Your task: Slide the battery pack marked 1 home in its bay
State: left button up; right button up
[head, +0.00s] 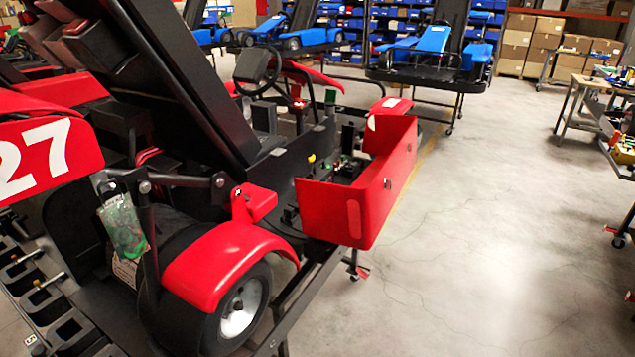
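A red kart (225,262) with a white 27 on its bodywork stands on the left, on a dark stand. Its red side pod (375,190) surrounds an area with small black and green parts (345,168). I cannot make out a battery pack marked 1 or tell which opening is its bay. Part of the kart's inside is hidden behind the side pod and the large black tilted panel (190,70). Neither of my grippers is in view.
Black slotted holders (30,275) line the lower left edge. A rear wheel (240,305) is at lower centre. Blue karts (430,45) and shelves of boxes (575,45) stand at the back. Work tables (590,95) are at right. The grey floor (480,230) between is clear.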

aim_at(323, 173)
jog(key=z, duration=0.65)
jog(key=i+l+z, duration=0.15)
jog(key=i+z, duration=0.5)
jog(key=i, duration=3.65)
jog(key=i+l+u, duration=0.1)
jog(key=i+u, duration=0.35)
jog(key=i+l+u, duration=0.3)
jog(key=i+u, duration=0.2)
jog(key=u, duration=1.85)
